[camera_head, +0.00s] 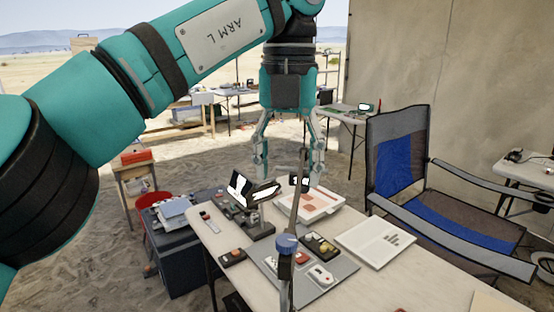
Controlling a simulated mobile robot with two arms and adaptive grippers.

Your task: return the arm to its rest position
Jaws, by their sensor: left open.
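My left arm (160,62), teal and black with an "ARM L" label, reaches in from the left across the top of the head view. Its gripper (290,172) points down over the far side of the table (400,275). The fingers are apart and I see nothing held between them. The fingertips hang above a white tray (316,205) with reddish contents and a dark stand with a black-and-white piece (240,188). A thin post with a blue knob (286,244) stands in front of the gripper's lower part. My right gripper does not show.
A blue and grey folding chair (400,165) stands right of the table. A dark case (180,255) and a wooden stool (135,172) stand left. Other tables stand behind.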

